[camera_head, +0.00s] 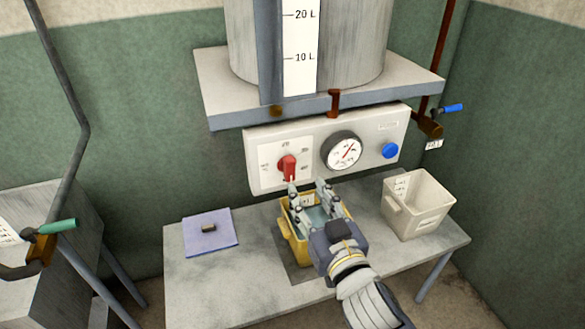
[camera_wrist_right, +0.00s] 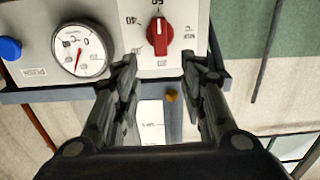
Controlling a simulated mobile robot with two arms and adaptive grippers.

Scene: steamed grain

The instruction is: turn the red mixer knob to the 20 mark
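The red mixer knob (camera_head: 288,167) sits on the left part of the pale control panel (camera_head: 258,178). It also shows in the right wrist view (camera_wrist_right: 158,38), which sees the panel upside down. There its white line points to the top of the picture, towards a number that looks like 60. The 40 label (camera_wrist_right: 132,20) is to the upper left of the knob. My right gripper (camera_head: 309,187) is open, with its fingertips a little below and right of the knob, apart from it. The wrist view also shows its spread, empty fingers (camera_wrist_right: 164,70). My left gripper is not in view.
A round gauge (camera_head: 342,151) and a blue button (camera_head: 390,150) are right of the knob. A yellow container (camera_head: 287,228) stands under my right gripper. A white bin (camera_head: 418,205) and a blue mat (camera_head: 222,245) are on the table. A shelf (camera_head: 400,85) overhangs the panel.

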